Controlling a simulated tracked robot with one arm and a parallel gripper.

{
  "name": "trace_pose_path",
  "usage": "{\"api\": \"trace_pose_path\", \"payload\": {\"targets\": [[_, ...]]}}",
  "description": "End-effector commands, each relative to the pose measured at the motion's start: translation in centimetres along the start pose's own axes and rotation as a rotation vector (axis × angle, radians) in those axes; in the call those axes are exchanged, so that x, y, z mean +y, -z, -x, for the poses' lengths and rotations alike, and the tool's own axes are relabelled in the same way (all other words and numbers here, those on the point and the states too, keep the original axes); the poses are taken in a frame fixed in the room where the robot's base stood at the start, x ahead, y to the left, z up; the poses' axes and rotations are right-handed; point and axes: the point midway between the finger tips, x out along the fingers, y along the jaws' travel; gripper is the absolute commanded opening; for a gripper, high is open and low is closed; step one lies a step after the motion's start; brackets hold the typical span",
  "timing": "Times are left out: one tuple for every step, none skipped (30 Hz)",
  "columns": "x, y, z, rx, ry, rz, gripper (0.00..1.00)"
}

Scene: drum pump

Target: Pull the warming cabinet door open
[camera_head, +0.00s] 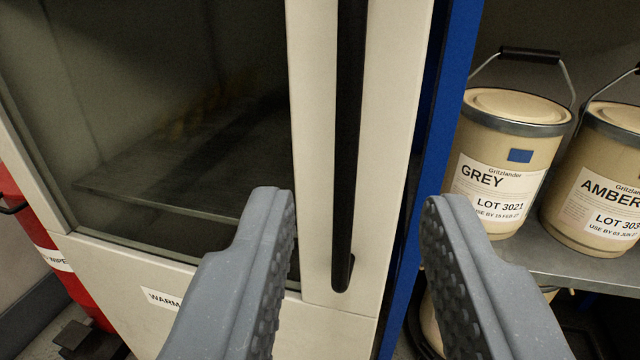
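The warming cabinet (120,265) fills the left and middle of the view, with a label starting "WARM" low on its front. Its door (392,100) has a pale frame around a dark glass window (150,110) and looks closed. My gripper (348,205) is open and empty. Its two grey ribbed fingers stand left and right of the handle's line, and neither appears to touch it. The handle's top is out of view.
To the right, a blue upright (440,110) borders a grey shelf (560,262) holding a GREY tin (500,165) and an AMBER tin (605,180). A red bin (50,250) stands at the lower left. A dim shelf (170,190) shows through the glass.

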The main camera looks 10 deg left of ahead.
Motion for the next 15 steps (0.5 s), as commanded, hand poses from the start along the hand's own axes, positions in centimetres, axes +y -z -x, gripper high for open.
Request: {"api": "trace_pose_path", "payload": {"targets": [[-0.1, -0.4, 0.0, 0.001, 0.001, 0.003, 0.33], [-0.1, -0.5, -0.1, 0.003, 0.001, 0.003, 0.33], [-0.1, -0.5, -0.3, 0.003, 0.000, 0.004, 0.33], [-0.1, -0.5, -0.5, 0.003, 0.000, 0.004, 0.33], [-0.1, -0.5, -0.7, 0.003, 0.000, 0.004, 0.33], [-0.1, -0.5, -1.1, 0.004, -0.001, 0.004, 0.33], [-0.1, -0.5, -1.5, 0.005, -0.001, 0.003, 0.33], [-0.1, -0.5, -1.9, 0.007, -0.001, 0.003, 0.33], [-0.1, -0.4, -2.4, 0.008, -0.001, 0.003, 0.33], [-0.1, -0.4, -2.8, 0.008, -0.001, 0.003, 0.33], [-0.1, -0.5, -3.2, 0.006, 0.000, 0.003, 0.33], [-0.1, -0.5, -3.7, 0.004, 0.000, 0.002, 0.33], [-0.1, -0.5, -4.1, 0.004, 0.000, 0.002, 0.33], [-0.1, -0.4, -4.5, 0.006, 0.000, 0.002, 0.33], [-0.1, -0.3, -5.0, 0.008, 0.000, 0.002, 0.33]]}}
